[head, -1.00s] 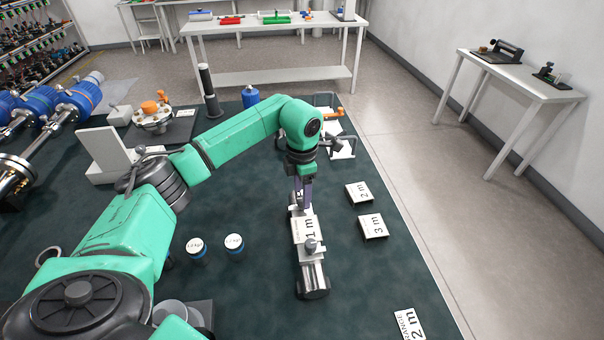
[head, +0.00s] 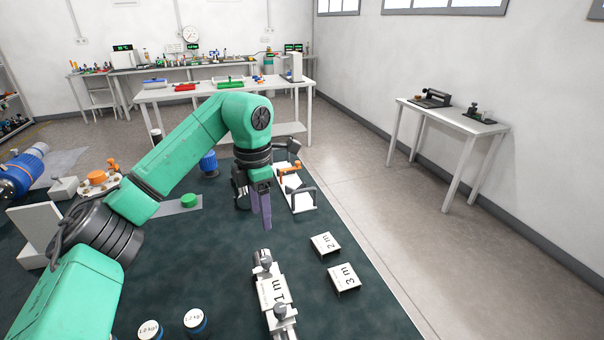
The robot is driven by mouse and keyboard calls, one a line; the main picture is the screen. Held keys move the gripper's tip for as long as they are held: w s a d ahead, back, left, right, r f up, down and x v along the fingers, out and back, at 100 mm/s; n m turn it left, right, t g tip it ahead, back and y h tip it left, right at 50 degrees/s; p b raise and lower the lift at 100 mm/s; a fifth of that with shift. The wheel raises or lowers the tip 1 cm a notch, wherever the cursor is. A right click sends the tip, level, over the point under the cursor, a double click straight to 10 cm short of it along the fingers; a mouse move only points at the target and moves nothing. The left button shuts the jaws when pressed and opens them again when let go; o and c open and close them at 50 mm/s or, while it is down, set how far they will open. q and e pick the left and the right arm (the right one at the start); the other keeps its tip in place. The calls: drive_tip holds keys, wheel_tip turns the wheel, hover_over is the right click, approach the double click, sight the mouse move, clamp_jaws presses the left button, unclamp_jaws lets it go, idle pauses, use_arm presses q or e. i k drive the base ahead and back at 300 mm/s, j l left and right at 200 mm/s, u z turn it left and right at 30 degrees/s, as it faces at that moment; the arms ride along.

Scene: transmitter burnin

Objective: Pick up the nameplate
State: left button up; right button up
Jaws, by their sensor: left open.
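Several white plates with black lettering could be the nameplate; I cannot tell which one is meant. The "1 m" plate (head: 273,292) lies on top of a silver metal device (head: 283,323) at the bottom centre. The "2 m" plate (head: 325,245) and the "3 m" plate (head: 343,278) stand on the dark green table to its right. My left gripper (head: 262,218) points down beyond the device's far end, appearing above it and apart from the plates. It is open, with nothing seen between its purple-grey fingers. My right gripper is out of view.
Two blue weights with white tops (head: 195,320) stand left of the device. A white fixture with an orange clamp (head: 296,190) is behind my gripper on the right. A blue bottle (head: 209,163) stands farther back.

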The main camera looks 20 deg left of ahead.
sight(272, 289)
drive_tip(key=k, duration=2)
